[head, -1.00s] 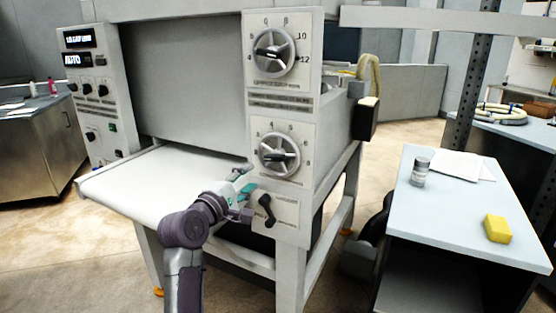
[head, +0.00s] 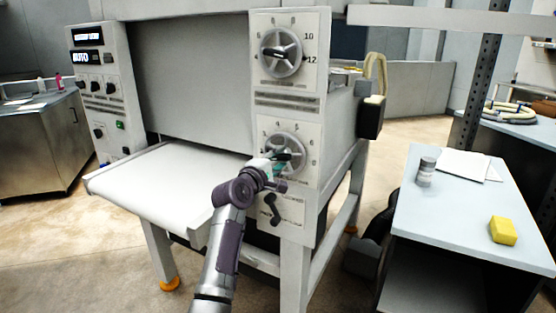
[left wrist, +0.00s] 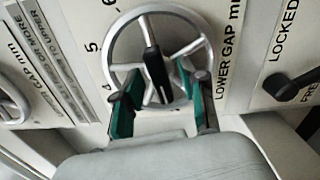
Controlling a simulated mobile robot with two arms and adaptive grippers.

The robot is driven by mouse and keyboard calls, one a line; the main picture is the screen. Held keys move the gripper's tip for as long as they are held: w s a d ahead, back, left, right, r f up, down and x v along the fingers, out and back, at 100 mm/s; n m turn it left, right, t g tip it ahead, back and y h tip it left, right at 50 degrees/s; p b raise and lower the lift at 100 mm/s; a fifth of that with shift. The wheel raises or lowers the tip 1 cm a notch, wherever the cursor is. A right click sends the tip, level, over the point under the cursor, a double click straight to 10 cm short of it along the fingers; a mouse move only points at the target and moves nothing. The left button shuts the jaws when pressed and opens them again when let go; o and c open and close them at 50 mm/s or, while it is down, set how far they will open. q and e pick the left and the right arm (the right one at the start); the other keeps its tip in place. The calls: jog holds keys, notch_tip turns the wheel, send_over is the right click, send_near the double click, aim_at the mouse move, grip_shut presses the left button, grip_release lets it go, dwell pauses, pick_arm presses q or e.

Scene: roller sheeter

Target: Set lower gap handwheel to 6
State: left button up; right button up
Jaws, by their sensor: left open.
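The lower gap handwheel (head: 284,138) is a silver spoked wheel with a black grip bar on the front panel. In the left wrist view it fills the upper middle (left wrist: 196,46), beside the "LOWER GAP" label. My left gripper (head: 281,157) is at the wheel's front and hides its lower part. In the left wrist view its two teal-lined fingers (left wrist: 162,92) are open, one on each side of the black grip bar (left wrist: 156,72). Contact with the bar is not clear. I cannot tell which number the wheel points to. My right gripper is not in view.
The upper handwheel (head: 281,52) sits above on the same panel. A black lock lever (head: 271,209) is just below the lower wheel. The white infeed table (head: 160,185) extends to the left. A side table (head: 455,225) holds a jar and a yellow sponge.

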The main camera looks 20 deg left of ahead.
pick_arm(q)
grip_shut()
